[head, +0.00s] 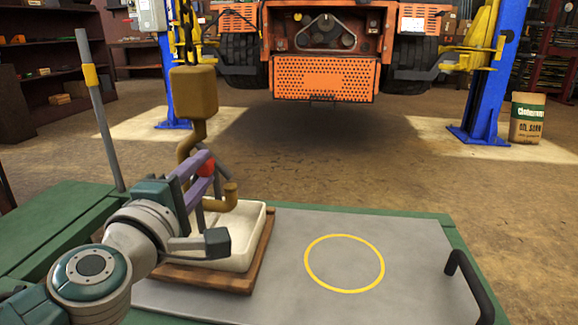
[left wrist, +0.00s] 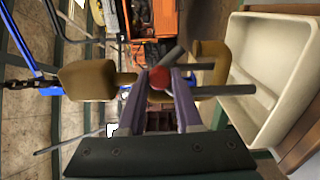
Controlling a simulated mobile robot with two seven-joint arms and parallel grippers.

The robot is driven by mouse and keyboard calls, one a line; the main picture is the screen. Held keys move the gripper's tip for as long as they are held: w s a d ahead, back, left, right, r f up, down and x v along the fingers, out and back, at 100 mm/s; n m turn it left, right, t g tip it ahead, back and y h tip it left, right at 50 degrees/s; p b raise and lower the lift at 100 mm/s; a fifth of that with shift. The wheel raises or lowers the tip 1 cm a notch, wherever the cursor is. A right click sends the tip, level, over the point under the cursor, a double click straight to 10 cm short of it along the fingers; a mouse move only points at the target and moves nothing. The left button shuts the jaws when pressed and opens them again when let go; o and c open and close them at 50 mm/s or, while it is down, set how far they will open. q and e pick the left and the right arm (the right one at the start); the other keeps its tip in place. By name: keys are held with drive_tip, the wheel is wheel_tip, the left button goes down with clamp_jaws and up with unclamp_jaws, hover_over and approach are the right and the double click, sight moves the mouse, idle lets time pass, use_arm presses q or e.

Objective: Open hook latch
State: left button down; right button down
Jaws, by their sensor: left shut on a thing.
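A brown hook (head: 188,140) with a block-shaped body hangs from a chain over a cream tray (head: 262,222). Its curved tip (head: 230,197) is low, near the tray. A red knob (head: 207,168) and a grey latch bar (head: 222,160) are at the hook's opening. My left gripper (head: 203,160) reaches in from the lower left, its purple fingers shut on the red knob. In the left wrist view the red knob (left wrist: 160,78) sits between the fingertips, with the hook body (left wrist: 90,80) to the left. The fingers hide part of the latch. My right gripper is not in view.
The cream tray stands on a wooden board (head: 205,279) on a grey-topped green cart (head: 330,225). A yellow ring (head: 345,291) marks clear top to the right. A black handle (head: 470,280) is at the right edge. An orange mower (head: 325,75) is raised between blue posts behind.

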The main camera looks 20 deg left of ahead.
use_arm(q)
drive_tip(key=shift+r, duration=0.2)
idle(0.6)
drive_tip(key=r+n, duration=0.1)
drive_tip(key=n, duration=0.2)
drive_tip(key=d+r+n+p, duration=0.1)
drive_tip(key=n, duration=0.3)
drive_tip(key=r+n+p, duration=0.1)
drive_tip(key=n, duration=0.3)
drive_tip(key=shift+w+d+r, duration=0.15)
drive_tip(key=shift+d+r, duration=0.05)
drive_tip(key=shift+r, duration=0.1)
idle(0.4)
drive_tip(key=c, duration=0.6)
unclamp_jaws()
approach(206, 148)
drive_tip(key=s+d+r, duration=0.2)
drive_tip(key=s+d, duration=0.1)
drive_tip(key=s, duration=0.1)
drive_tip(key=shift+d, duration=0.2)
